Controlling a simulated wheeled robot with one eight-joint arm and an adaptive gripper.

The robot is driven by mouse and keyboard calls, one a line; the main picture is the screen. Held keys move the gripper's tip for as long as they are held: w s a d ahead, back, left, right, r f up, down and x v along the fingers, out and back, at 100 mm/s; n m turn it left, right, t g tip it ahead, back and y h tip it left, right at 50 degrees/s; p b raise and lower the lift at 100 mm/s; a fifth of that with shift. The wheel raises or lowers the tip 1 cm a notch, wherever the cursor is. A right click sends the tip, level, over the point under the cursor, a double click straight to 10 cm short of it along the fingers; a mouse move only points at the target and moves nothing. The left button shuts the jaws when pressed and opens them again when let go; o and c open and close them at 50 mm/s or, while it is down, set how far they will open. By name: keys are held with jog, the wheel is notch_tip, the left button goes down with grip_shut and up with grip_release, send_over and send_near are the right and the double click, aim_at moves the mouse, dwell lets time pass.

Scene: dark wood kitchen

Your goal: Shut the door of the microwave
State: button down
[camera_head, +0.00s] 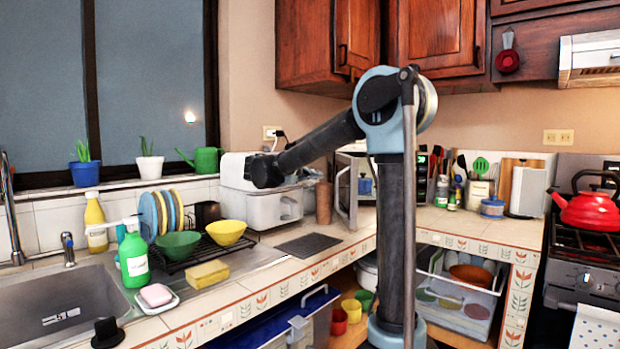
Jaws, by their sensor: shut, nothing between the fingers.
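The microwave (369,161) stands on the counter in the back corner, partly hidden behind my arm. Its door (346,188) is open and swung out toward the room, seen nearly edge-on, with a curved handle on its left side. My arm rises in front of the microwave, bends at a high elbow and reaches down to the left. My gripper (305,178) is small and partly hidden by the wrist, a little left of the door and apart from it in the picture. It is shut and holds nothing. Its depth relative to the door is hard to tell.
A brown cylinder (323,202) stands just left of the door, near a white appliance (268,206). A dark mat (308,245) lies on the counter in front. A dish rack with bowls (228,232) is further left. Utensils and a red kettle (590,208) are right.

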jog(key=r+x, duration=0.1)
jog(key=x, duration=0.5)
jog(key=shift+f, duration=0.5)
jog(key=shift+s, duration=0.1)
